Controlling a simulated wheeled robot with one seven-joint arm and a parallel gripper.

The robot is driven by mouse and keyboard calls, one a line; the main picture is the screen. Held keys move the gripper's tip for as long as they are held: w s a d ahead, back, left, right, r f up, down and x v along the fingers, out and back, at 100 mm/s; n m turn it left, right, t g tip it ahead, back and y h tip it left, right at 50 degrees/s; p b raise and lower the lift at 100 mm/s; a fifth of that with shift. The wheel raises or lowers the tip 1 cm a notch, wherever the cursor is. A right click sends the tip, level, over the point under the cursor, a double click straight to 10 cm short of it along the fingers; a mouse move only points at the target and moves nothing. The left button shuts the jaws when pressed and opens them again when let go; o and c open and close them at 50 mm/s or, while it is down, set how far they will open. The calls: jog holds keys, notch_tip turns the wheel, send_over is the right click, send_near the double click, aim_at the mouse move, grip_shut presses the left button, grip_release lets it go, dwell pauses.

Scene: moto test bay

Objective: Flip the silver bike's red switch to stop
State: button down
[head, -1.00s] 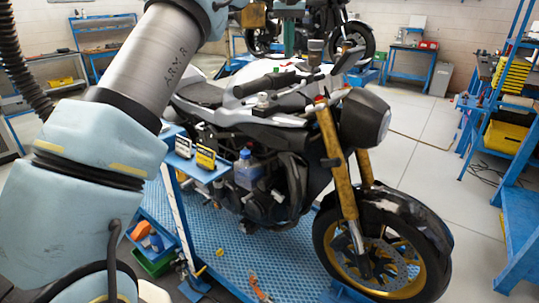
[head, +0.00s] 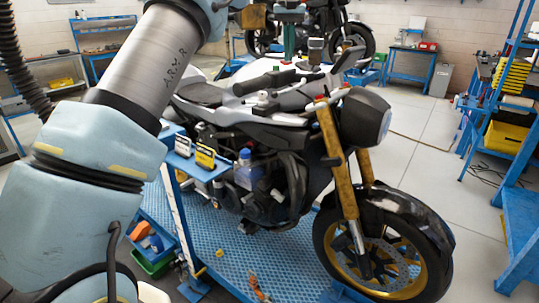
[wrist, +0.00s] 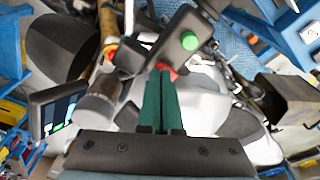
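The silver bike (head: 290,125) stands upright on a blue platform in the head view, facing right. Its pale bodywork (wrist: 208,100) fills the middle of the wrist view. A black switch housing (wrist: 178,38) with a round green button (wrist: 190,41) lies just beyond my fingertips. The red switch (wrist: 168,71) shows at the lower end of that housing, partly hidden by the tips. My gripper (wrist: 160,72) has two dark green fingers close together, with nothing seen between them. The tips are at the red switch; I cannot tell whether they touch it.
A second bike (head: 350,40) stands behind. A blue rack (head: 520,190) is at the right, with clear floor (head: 430,150) beside the front wheel. A blue side shelf (head: 190,165) carries small boxes. Near my fingers are a display (wrist: 55,112) and a grey cylinder (wrist: 98,103).

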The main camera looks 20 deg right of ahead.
jog(key=shift+f, duration=0.1)
notch_tip(320, 180, up, 2)
jog(key=shift+r+p, duration=0.25)
jog(key=shift+p, duration=0.9)
jog(key=shift+w+d+r, duration=0.1)
jog(key=shift+w+r, duration=0.05)
jog(key=shift+r, duration=2.1)
